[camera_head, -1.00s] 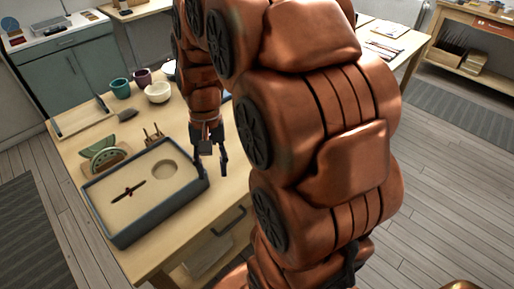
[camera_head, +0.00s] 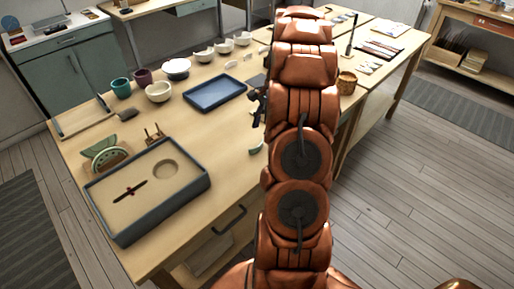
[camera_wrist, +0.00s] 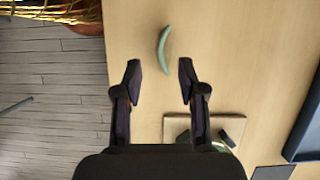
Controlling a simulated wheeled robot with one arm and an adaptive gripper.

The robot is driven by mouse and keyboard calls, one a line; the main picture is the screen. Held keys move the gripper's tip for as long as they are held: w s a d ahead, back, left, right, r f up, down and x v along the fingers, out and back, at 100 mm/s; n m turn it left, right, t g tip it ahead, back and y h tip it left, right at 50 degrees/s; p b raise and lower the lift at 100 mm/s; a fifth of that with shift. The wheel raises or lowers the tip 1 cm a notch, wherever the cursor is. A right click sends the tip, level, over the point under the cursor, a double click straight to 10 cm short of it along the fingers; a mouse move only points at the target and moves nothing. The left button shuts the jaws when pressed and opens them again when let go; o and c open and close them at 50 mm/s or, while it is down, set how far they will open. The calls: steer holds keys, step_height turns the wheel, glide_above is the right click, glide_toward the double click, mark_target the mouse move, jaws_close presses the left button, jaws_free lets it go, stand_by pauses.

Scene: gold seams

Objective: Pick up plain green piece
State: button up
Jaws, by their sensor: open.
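A plain green curved piece (camera_wrist: 163,49) lies on the bare wooden table in the wrist view, above and between my fingertips as pictured. My gripper (camera_wrist: 158,70) is open, with nothing between its fingers. In the head view my arm mostly hides the gripper; dark parts of it (camera_head: 258,108) show at the arm's left side. A small green sliver (camera_head: 256,149) shows left of my arm near the table's front edge; I cannot tell whether it is the same piece. More green pieces (camera_head: 104,151) stand at the left beside the sand tray (camera_head: 176,207).
A blue tray (camera_head: 215,93) lies mid-table; bowls (camera_head: 158,91) and cups stand behind. The floor (camera_wrist: 50,95) shows beyond the table edge.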

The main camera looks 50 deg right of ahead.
mark_target(258, 146)
steer(key=shift+m, duration=0.3)
steer(key=shift+d+f+p+x, duration=0.15)
steer(key=shift+p+x, duration=0.35)
steer(key=shift+x, duration=0.85)
steer(key=shift+d+f+p+x, duration=0.1)
steer(key=shift+d+p+x, duration=0.35)
steer(key=shift+x, duration=0.9)
steer(key=shift+d+p+x, duration=0.1)
steer(key=shift+p+x, duration=0.5)
steer(key=shift+x, duration=0.75)
steer(key=shift+w, duration=0.1)
jaws_close()
